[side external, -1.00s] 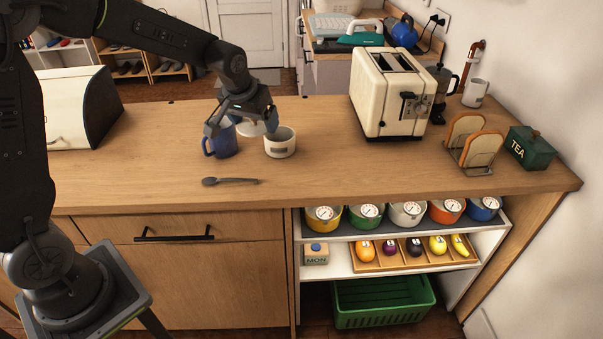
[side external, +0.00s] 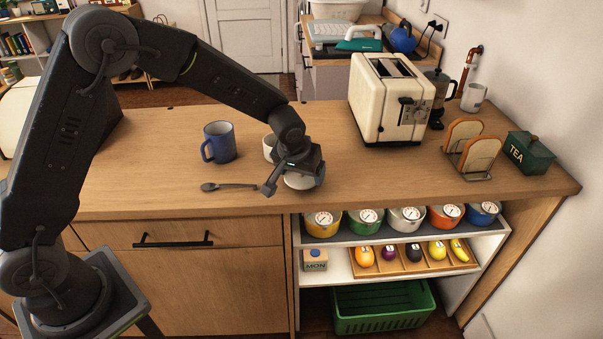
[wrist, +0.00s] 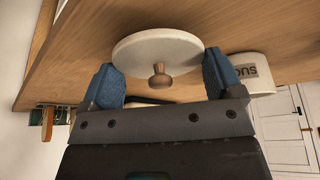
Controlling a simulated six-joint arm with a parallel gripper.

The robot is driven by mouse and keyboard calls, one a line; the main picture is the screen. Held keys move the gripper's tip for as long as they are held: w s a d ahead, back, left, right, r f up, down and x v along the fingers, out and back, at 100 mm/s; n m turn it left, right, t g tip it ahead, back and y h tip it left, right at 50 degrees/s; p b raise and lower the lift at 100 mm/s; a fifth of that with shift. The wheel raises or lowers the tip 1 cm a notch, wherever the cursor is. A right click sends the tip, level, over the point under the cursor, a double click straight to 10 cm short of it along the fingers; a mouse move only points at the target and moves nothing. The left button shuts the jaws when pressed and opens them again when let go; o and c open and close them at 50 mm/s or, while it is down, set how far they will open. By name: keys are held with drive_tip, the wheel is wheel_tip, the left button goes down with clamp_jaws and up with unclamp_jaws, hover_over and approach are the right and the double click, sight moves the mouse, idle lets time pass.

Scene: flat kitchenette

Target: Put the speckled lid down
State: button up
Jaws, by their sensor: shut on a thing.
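The pale round lid (side external: 299,182) is in my gripper (side external: 294,185), low over the counter near its front edge. I cannot tell from the side whether it touches the wood. In the wrist view, the lid (wrist: 150,48) shows a small brown knob and lies between the two blue fingers of my gripper (wrist: 160,72), which is shut on it. Speckles are too fine to make out. My gripper hides part of the lid in the side view.
A blue mug (side external: 220,142) and a spoon (side external: 230,186) are to the left. A toaster (side external: 377,98) stands behind right. The counter (side external: 385,178) right of my gripper is clear.

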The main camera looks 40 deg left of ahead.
drive_tip(key=shift+f, duration=0.4)
drive_tip(key=shift+f, duration=0.15)
